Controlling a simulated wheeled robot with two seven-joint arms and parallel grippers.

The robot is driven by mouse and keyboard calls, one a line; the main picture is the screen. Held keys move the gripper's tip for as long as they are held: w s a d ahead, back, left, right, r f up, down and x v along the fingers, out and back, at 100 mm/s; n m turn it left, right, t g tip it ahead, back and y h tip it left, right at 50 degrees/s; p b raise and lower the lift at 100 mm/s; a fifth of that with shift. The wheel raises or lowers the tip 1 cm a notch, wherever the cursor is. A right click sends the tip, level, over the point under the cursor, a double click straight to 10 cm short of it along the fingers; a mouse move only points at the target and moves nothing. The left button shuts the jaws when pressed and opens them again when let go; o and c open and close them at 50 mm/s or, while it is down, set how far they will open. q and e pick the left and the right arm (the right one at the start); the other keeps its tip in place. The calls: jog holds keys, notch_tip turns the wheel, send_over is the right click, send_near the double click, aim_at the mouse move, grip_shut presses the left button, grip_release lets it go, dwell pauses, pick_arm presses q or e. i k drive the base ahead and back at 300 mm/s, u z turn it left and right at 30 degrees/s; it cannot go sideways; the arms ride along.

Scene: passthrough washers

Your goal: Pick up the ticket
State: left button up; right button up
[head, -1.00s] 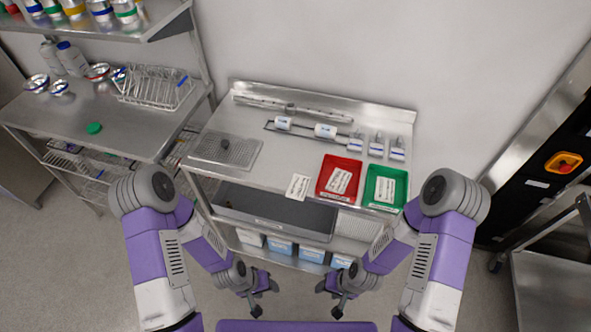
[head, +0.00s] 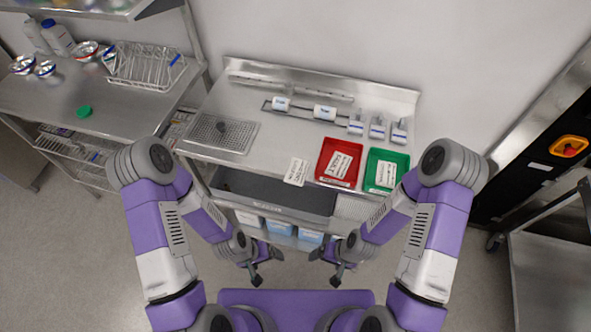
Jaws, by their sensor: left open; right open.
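A white ticket (head: 296,171) with printed lines lies on the steel table near its front edge, left of the red tray (head: 324,165). Other white printed papers lie in the red tray and in the green tray (head: 371,179). My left gripper (head: 266,268) is open and empty, low in front of the table and below the ticket in the picture. My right gripper (head: 324,268) is open and empty beside it, also in front of the table.
The steel table (head: 268,137) also holds a perforated mat (head: 240,142), white rolls (head: 325,112) on a bar and several small dispensers (head: 377,128). A side bench (head: 130,110) with a wire rack (head: 150,68) stands left. A steel cart (head: 550,270) stands right.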

aim_at(297, 172)
jog(key=z, duration=1.5)
jog(key=k, duration=0.85)
jog(key=u, duration=1.05)
jog(key=i, duration=0.5)
jog(key=z, duration=0.05)
